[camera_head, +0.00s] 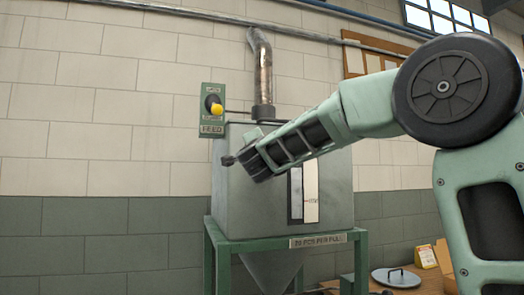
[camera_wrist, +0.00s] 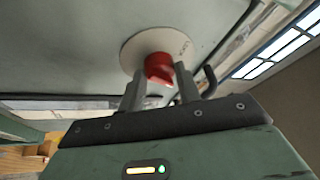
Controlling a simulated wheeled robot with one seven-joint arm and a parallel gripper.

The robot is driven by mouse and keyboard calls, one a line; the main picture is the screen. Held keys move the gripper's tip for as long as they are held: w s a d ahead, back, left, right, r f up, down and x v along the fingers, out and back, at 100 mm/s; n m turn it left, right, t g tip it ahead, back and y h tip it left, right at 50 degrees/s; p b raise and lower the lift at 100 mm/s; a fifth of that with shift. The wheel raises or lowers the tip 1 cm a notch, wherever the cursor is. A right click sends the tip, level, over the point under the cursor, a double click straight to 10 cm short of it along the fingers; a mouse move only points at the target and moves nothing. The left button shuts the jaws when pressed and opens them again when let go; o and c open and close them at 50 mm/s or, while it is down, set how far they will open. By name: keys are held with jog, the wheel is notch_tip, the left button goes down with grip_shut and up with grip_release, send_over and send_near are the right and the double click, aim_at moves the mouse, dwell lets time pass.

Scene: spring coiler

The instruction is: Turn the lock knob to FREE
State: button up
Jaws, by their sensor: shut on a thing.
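The red lock knob (camera_wrist: 158,66) sits on a round pale dial plate (camera_wrist: 135,46) on a grey metal face in the wrist view. Small lettering on the plate's right side is too small to read surely. My gripper (camera_wrist: 160,78) has its two fingers on either side of the knob and is shut on it. In the head view my gripper (camera_head: 250,162) is against the front of the grey hopper (camera_head: 235,205), and the knob is hidden behind it. Which setting the knob points at cannot be told.
A dark curved handle (camera_wrist: 209,80) is close right of the fingers. A green FEED panel (camera_head: 212,128) with a yellow-ball lever (camera_head: 217,110) is left of the hopper. A green stand (camera_head: 222,265) bears the hopper. A round lid (camera_head: 396,278) lies lower right.

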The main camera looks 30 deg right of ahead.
jog(key=m, duration=0.2)
jog(key=m+g, duration=0.1)
jog(key=m, duration=0.1)
jog(key=shift+r+g+p, duration=0.15)
jog(key=shift+g+p, duration=0.15)
jog(key=shift+p, duration=0.05)
jog(key=shift+m, duration=0.3)
jog(key=o, duration=1)
jog(key=b+v, duration=0.4)
jog(key=v, duration=1.3)
jog(key=shift+a+r, duration=0.1)
jog(key=shift+a, duration=0.15)
